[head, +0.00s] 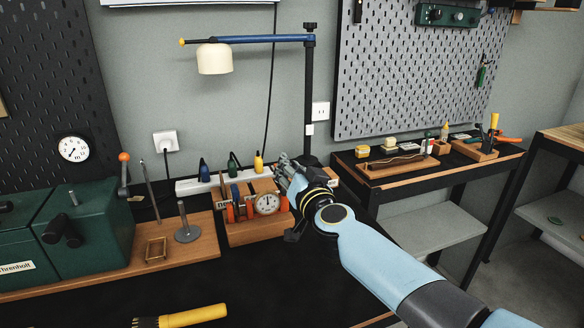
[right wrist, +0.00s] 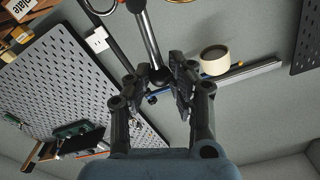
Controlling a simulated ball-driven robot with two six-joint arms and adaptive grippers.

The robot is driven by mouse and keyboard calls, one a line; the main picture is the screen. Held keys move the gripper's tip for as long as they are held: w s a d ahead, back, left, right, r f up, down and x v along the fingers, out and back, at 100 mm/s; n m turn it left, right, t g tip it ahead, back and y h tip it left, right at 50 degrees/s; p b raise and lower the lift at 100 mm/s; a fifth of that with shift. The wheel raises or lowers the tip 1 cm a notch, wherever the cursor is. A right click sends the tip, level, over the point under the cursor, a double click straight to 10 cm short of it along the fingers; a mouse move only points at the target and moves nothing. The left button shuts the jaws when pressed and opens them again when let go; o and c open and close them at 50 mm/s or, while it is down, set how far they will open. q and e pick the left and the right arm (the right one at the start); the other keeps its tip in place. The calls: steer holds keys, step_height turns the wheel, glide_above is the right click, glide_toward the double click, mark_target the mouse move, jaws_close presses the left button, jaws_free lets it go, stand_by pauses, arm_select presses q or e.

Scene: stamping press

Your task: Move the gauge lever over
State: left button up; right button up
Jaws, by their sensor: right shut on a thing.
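The gauge (head: 267,203), with a round white dial, sits on a wooden block at the back of the bench. My right gripper (head: 292,178) is just above and to the right of the dial. In the right wrist view my right gripper (right wrist: 158,82) is closed around the end of a bright metal lever (right wrist: 149,38), which has a dark ball at its tip between the fingers. In the head view the gripper hides most of this lever. My left gripper is in neither view.
A lamp post (head: 309,100) rises close behind the gripper, with a cream shade (head: 214,59). A green press (head: 88,222) with an orange-knobbed handle stands left. A yellow-handled brush (head: 192,317) lies on the dark bench, whose middle is clear.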

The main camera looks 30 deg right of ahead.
steer(key=shift+a, duration=0.15)
steer(key=shift+w+a, duration=0.15)
steer(key=shift+a, duration=0.4)
steer(key=o, duration=0.9)
steer(key=shift+o, duration=0.2)
